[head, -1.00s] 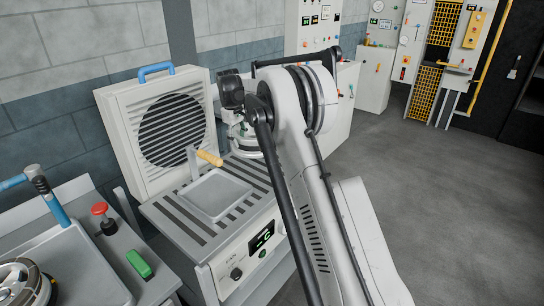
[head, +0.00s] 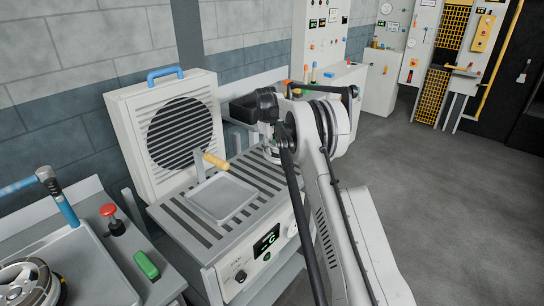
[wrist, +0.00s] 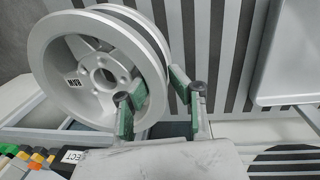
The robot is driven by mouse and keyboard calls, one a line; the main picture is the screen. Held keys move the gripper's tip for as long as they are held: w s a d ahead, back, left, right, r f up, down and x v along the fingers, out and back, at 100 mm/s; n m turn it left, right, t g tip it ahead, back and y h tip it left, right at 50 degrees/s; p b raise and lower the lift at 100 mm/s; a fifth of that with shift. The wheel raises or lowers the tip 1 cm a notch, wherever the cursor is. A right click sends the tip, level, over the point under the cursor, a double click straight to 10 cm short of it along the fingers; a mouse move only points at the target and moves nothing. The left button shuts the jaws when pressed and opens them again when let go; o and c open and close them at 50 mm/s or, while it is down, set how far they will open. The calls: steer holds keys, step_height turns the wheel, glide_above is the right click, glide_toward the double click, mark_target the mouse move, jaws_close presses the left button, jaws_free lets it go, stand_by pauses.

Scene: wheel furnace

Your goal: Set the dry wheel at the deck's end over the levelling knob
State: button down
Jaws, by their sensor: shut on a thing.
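A pale metal wheel (wrist: 112,70) with a spoked hub and a small dark label fills the upper left of the wrist view. My gripper (wrist: 160,95), with green-padded fingers, is shut on its rim. The wheel is tilted in this view. In the head view my arm hides most of the gripper and wheel, near the far right part of the deck. The slotted deck (head: 185,222) shows in the head view, and its dark slots (wrist: 215,50) show behind the wheel in the wrist view. A pale knob (head: 292,230) on the front panel is partly hidden by my arm; I cannot read its label.
A louvred fan box (head: 150,130) stands behind. Another wheel (head: 30,285) lies in the basin at lower left. Control cabinets (head: 318,45) stand beyond the deck's far end.

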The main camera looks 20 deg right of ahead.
mark_target(272, 156)
steer(key=shift+d+f, duration=0.2)
steer(key=shift+f, duration=0.05)
steer(key=shift+f+p, duration=0.35)
steer(key=shift+f, duration=1.5)
steer(key=c, duration=1.6)
jaws_free()
